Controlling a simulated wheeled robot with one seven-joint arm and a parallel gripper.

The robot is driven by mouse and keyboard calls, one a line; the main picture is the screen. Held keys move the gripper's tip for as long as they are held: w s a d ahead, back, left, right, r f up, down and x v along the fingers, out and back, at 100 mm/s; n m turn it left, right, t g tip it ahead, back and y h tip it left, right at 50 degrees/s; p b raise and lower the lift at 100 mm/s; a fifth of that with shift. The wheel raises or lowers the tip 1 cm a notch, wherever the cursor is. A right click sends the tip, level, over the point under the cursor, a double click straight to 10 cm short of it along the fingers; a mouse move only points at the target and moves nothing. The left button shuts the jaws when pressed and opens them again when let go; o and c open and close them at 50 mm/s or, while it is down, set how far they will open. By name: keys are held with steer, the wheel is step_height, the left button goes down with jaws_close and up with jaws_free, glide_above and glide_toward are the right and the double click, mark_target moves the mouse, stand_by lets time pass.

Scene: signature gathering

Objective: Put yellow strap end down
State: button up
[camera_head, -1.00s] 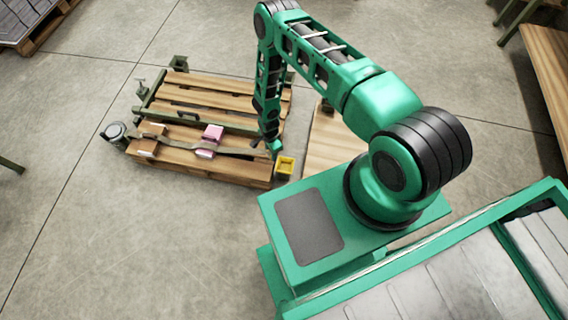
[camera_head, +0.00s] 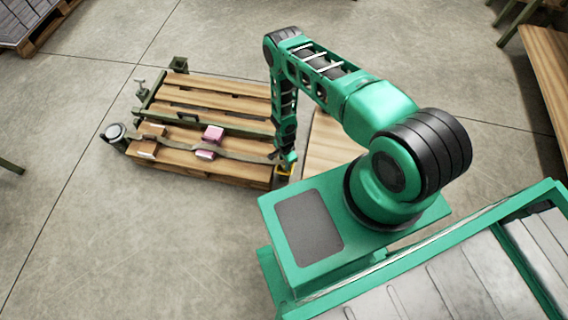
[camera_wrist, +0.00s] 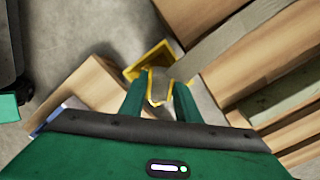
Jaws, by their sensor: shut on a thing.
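My gripper (camera_wrist: 160,88) is shut on the strap's yellow-edged end (camera_wrist: 161,98). The grey-olive strap (camera_wrist: 230,40) runs from it up to the right in the wrist view. In the head view the strap (camera_head: 238,154) crosses the front of the wooden pallet (camera_head: 236,173) to my gripper (camera_head: 286,166) at the pallet's right edge. A yellow open holder (camera_wrist: 150,62) lies just beyond my fingertips in the wrist view. In the head view it is mostly hidden behind my gripper. I cannot tell whether the strap end touches it.
Two pink blocks (camera_head: 212,134) and brown boxes (camera_head: 147,149) sit on or by the strap. A round reel-like device (camera_head: 114,132) stands at the pallet's left end. A wooden board (camera_head: 325,145) lies to the right. The floor (camera_head: 130,235) in front is clear.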

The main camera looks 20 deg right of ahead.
steer(key=o, duration=0.8)
